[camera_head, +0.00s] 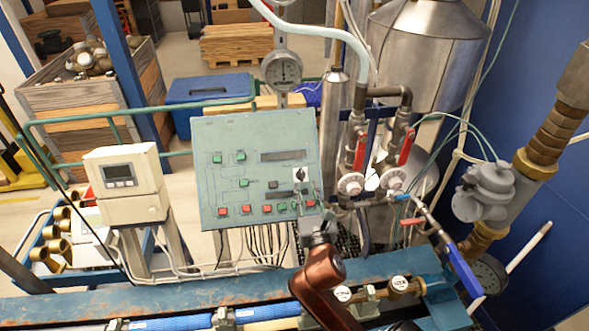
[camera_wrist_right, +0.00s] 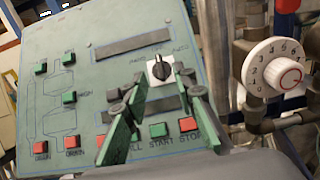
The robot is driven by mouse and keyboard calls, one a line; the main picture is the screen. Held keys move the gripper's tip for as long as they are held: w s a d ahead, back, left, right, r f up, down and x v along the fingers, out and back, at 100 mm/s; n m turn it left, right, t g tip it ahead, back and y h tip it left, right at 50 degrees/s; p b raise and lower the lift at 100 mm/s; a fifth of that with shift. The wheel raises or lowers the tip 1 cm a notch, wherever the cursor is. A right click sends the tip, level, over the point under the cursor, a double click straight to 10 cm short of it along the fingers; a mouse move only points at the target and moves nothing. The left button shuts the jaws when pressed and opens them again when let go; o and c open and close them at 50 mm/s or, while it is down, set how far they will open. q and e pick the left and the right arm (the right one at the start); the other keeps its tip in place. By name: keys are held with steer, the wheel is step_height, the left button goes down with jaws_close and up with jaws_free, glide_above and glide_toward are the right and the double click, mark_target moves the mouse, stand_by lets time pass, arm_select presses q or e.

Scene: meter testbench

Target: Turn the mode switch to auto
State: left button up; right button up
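The mode switch is a black rotary knob on a white plate at the right of the green control panel (camera_head: 237,170); the knob (camera_head: 300,174) also shows in the right wrist view (camera_wrist_right: 159,69), pointing roughly up and slightly left. My right gripper (camera_head: 312,203) is in front of the panel's lower right part. In the right wrist view its two green-padded fingers (camera_wrist_right: 160,103) are spread apart with nothing between them, below the knob and not touching it. My left gripper is not in view.
Green and red buttons (camera_head: 247,209) line the panel's lower edge, close to my right gripper. Right of the panel are pipes with red-handled valves (camera_head: 361,150) and a white numbered dial (camera_wrist_right: 277,67). A blue beam (camera_head: 190,292) runs below. A white meter box (camera_head: 124,184) stands left.

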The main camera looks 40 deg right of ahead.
mark_target(301, 174)
steer(key=x, duration=0.6)
steer(key=shift+w+a, duration=0.15)
steer(key=shift+w+d+p, duration=0.2)
steer(key=shift+d+p, duration=0.05)
steer(key=shift+p, duration=0.05)
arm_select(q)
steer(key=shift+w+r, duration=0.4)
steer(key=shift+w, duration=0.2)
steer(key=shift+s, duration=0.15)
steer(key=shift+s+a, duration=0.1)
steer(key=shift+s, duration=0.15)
arm_select(e)
jaws_close()
